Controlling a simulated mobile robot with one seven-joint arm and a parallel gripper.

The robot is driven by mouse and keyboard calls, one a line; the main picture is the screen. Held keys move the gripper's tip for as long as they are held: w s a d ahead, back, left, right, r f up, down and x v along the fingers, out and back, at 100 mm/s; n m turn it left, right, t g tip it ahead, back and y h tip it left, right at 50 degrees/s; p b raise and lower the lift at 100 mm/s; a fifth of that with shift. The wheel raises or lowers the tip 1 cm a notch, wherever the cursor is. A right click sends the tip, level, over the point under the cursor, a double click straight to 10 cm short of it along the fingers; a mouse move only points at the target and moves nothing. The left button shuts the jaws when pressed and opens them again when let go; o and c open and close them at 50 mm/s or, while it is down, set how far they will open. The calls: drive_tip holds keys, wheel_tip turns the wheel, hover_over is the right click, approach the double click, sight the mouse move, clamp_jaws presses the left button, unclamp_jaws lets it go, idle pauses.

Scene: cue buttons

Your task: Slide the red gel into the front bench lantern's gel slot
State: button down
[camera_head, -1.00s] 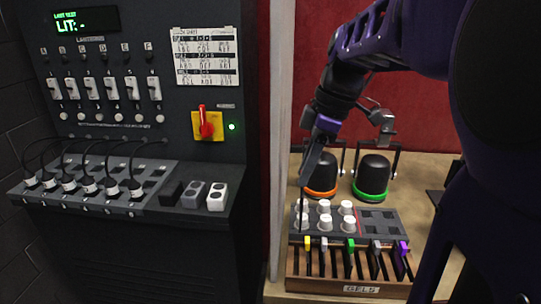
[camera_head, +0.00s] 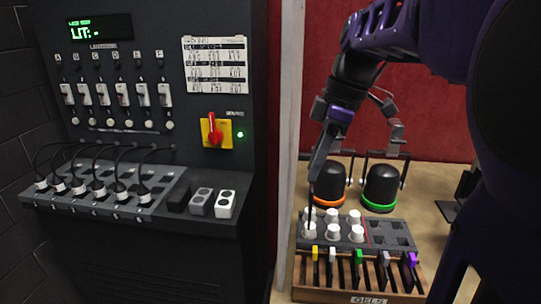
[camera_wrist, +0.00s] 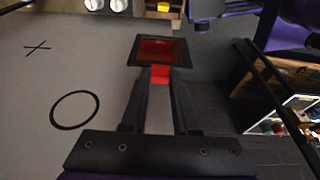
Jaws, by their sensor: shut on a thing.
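In the wrist view my gripper (camera_wrist: 160,92) is shut on the red tab of the red gel (camera_wrist: 160,50), a dark square frame with a red pane. The gel is held out beyond the fingertips, above a pale surface. In the head view my gripper (camera_head: 316,170) hangs in front of the lantern with the orange ring (camera_head: 328,184); the gel there is hard to make out. A second dark lantern with a green ring (camera_head: 381,188) stands to its right. I cannot tell which is the front bench lantern, and no gel slot shows clearly.
A wooden gel rack (camera_head: 360,296) with yellow, green, grey and purple tabs sits in front of a tray of white knobs (camera_head: 333,231). A dark control panel (camera_head: 160,60) stands left, beyond a pale post (camera_head: 291,120). The pale surface carries a cross and circle (camera_wrist: 74,110).

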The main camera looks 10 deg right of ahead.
drive_tip(key=shift+r, duration=3.75)
